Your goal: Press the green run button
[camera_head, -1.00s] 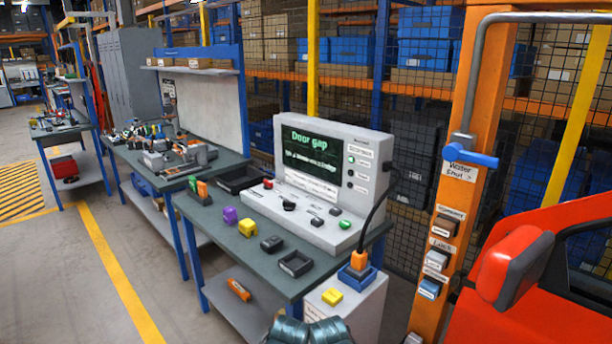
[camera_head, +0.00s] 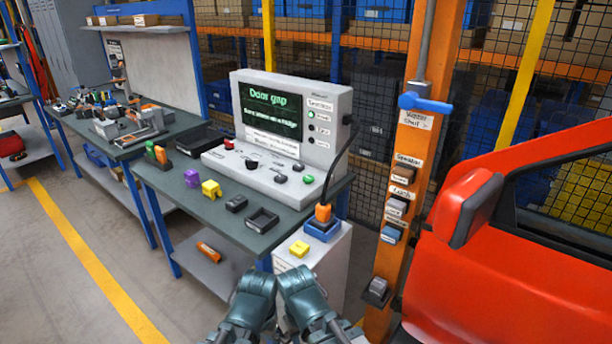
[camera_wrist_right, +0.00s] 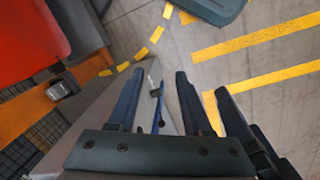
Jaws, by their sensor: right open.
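The green button (camera_head: 308,179) is a small round cap near the right end of the sloped base of a grey console (camera_head: 262,184). The console stands on the workbench, and its screen (camera_head: 270,112) reads "Door gap" in green. My left gripper (camera_head: 256,278) and right gripper (camera_head: 296,276) are side by side at the bottom middle of the head view, in front of the bench and apart from the button. The left jaws are hidden from this angle.
A red button (camera_head: 228,143) and dark controls share the console. A white cabinet (camera_head: 328,262) carries a yellow block (camera_head: 299,248) and an orange plug (camera_head: 323,212) with a cable. An orange post (camera_head: 405,160) with switches and a red car door (camera_head: 520,200) stand at right.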

